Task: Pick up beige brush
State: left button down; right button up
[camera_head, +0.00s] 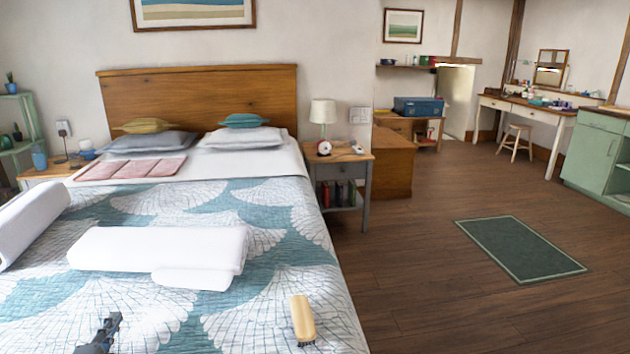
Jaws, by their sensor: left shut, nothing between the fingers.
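The beige brush (303,318) lies on the teal and white patterned bedspread (275,260), close to the bed's right edge at the bottom of the view. Its pale, rounded back faces up, and a little of its dark bristles shows at its near end. My left gripper (112,320) is a dark shape at the bottom left, over the bed. It is shut and empty, well to the left of the brush and apart from it. Part of it is cut off by the lower frame edge. My right gripper is not in view.
A nightstand (343,168) with a lamp (323,113) stands right of the bed. Pillows and a folded pink cloth (130,169) lie toward the headboard (200,100). The wooden floor right of the bed is open, with a green rug (520,248).

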aim_at(302, 320)
jog(key=k+l, duration=0.15)
jog(key=k, duration=0.35)
jog(key=k+l, duration=0.15)
jog(key=k, duration=0.3)
